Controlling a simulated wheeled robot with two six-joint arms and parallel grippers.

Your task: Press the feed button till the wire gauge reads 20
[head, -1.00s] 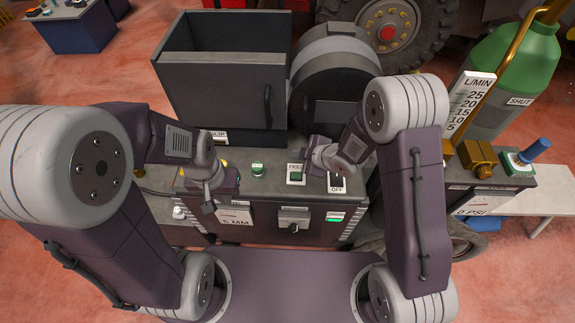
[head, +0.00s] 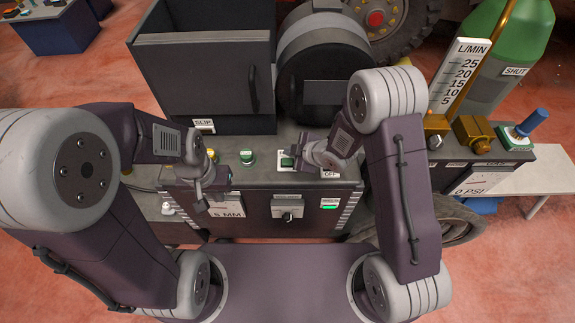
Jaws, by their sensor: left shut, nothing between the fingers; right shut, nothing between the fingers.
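The green feed button (head: 287,162) sits on its white plate on top of the dark welder cabinet (head: 262,180); its label is mostly covered now. My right gripper (head: 298,150) is shut and empty, just above and right of the button, partly over its plate. I cannot tell whether it touches the button. A white gauge plate ending in "5 MM" (head: 228,211) is on the cabinet front; its left part is hidden behind my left gripper. My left gripper (head: 200,204) is shut and empty in front of the cabinet's left side.
Another green button (head: 247,157) and a yellow one (head: 212,155) are left of the feed button. An OFF switch (head: 331,174) is close on its right, under my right wrist. A knob (head: 288,215) and a lit green indicator (head: 329,204) are on the front. A gas bottle (head: 512,50) stands right.

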